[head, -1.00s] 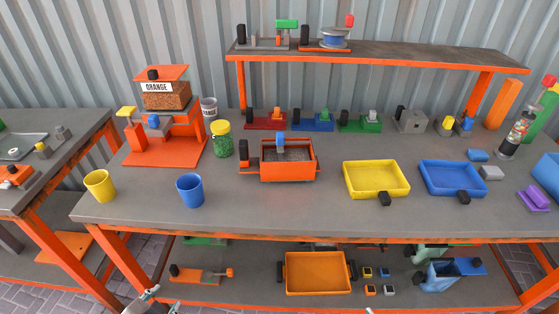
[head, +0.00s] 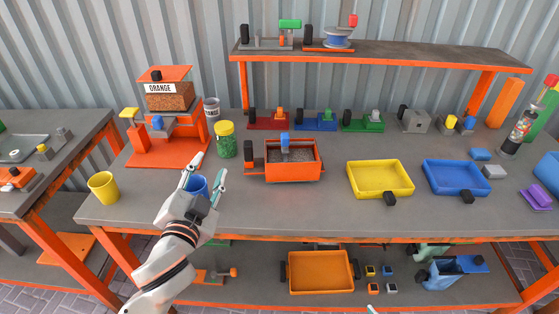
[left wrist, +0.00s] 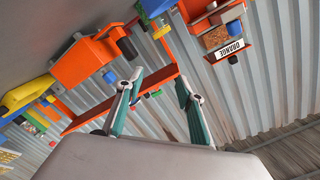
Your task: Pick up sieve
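No part is plainly marked as the sieve. The likeliest is the orange box (head: 318,171) with a grey, grainy inside, a black handle on its left and a blue knob at its back. It stands on the table at the middle; an orange box in the left wrist view (left wrist: 85,62) looks like the same one. My left gripper (head: 209,165) is open and empty, left of the box and apart from it, over the blue cup. Its spread fingers also show in the left wrist view (left wrist: 160,80). Of my right arm only a small tip (head: 372,312) shows at the bottom edge.
The blue cup (head: 197,185) is partly hidden by my left gripper. A yellow tray (head: 380,178) and a blue tray (head: 457,177) lie to the right. The table front between cup and yellow tray is clear.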

